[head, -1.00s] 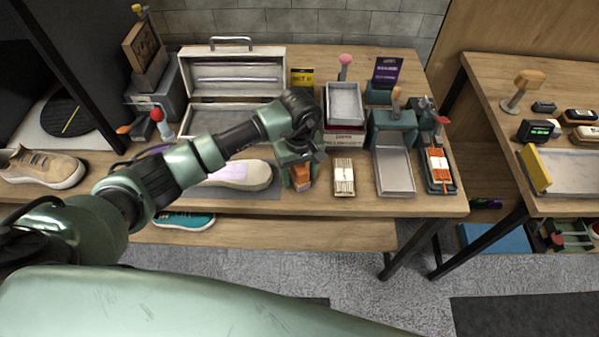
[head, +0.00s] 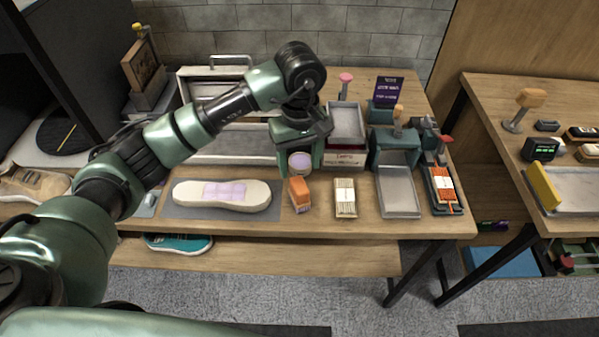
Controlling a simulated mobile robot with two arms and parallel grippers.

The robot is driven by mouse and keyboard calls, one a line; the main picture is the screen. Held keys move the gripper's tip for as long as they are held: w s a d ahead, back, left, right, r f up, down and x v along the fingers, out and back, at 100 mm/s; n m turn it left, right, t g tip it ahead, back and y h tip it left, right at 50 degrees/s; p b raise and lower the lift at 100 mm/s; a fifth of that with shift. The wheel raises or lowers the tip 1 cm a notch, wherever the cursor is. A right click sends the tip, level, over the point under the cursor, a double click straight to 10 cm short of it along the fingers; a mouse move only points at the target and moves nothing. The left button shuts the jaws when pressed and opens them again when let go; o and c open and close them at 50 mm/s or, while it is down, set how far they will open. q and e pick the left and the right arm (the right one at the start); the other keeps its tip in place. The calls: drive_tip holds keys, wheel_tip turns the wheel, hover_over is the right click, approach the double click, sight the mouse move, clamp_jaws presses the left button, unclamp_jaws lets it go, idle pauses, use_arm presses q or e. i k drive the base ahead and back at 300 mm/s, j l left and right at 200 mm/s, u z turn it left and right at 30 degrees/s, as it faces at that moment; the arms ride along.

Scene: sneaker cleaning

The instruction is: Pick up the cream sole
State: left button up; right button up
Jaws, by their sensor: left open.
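The cream sole (head: 253,195), with a pale lilac patch at its middle, lies flat on a grey mat (head: 175,211) on the wooden bench. My left gripper (head: 300,165) is open and points down, to the right of the sole and a little farther back, apart from it. A small round jar with a lilac top (head: 300,161) shows between its fingers; I cannot tell whether they touch it. My right gripper is not in view.
An orange block (head: 300,194) and a pale bundle (head: 345,197) stand right of the sole. A metal tray (head: 399,190) lies farther right. An open toolbox (head: 225,146) is behind the sole. A teal shoe (head: 178,244) is on the lower shelf.

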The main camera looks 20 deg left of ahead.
sight(250, 196)
drive_tip(key=u, duration=1.15)
